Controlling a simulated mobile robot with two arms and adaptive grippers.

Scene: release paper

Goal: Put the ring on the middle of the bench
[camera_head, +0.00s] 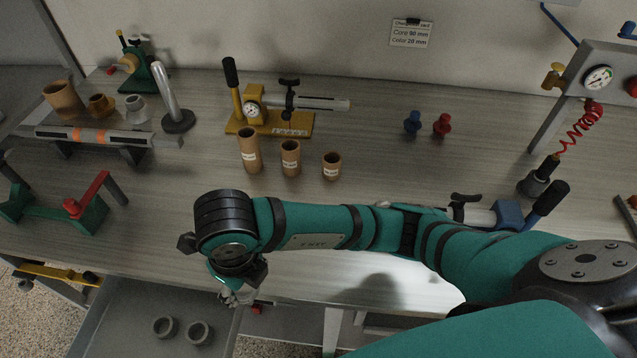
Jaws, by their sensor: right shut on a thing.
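My right gripper (238,296) hangs over the right side of the open grey drawer (125,300), below the bench's front edge. It is shut on a small grey thing, apparently a ring, mostly hidden by my wrist and fingers. Two grey rings (165,327) lie apart on the drawer floor, to the left of and below the gripper in the picture. The wooden bench (400,135) lies beyond, with my right arm across its front part. My left gripper is not in view.
Several brown cardboard tubes (290,158) stand near the bench's middle. A yellow-based lever tool (270,123) is behind them; blue and red knobs (412,123) stand to the right. A green stand with a red arm (85,200) is at the left. Bare bench shows between the tubes and my arm.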

